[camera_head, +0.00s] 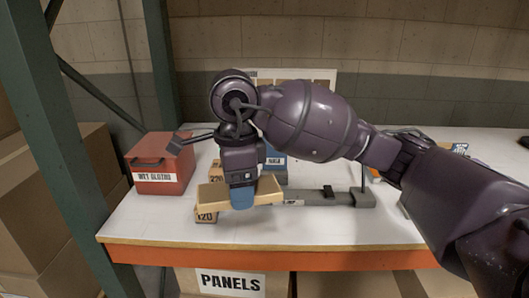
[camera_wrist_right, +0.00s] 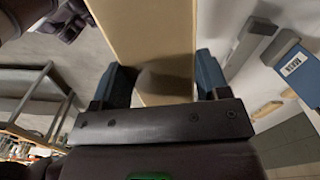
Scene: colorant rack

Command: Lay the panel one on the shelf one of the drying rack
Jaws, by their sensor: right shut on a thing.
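My right gripper (camera_head: 242,198) is shut on a flat tan panel (camera_head: 268,187), with its blue fingers gripping the panel's sides. It holds the panel near the front edge of the white table, partly over the small numbered blocks. In the right wrist view, the panel (camera_wrist_right: 152,38) lies between the two blue fingers (camera_wrist_right: 166,84) and runs out past the top edge of the picture. I cannot make out the drying rack or its shelf one for certain. My left gripper does not show in the head view.
A red box (camera_head: 160,167) stands at the table's left. Small blocks marked 220 (camera_head: 216,172) and 120 (camera_head: 206,217) sit around the panel. A grey bar tool (camera_head: 330,198) lies to the right. A green post (camera_head: 62,140) rises at the left.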

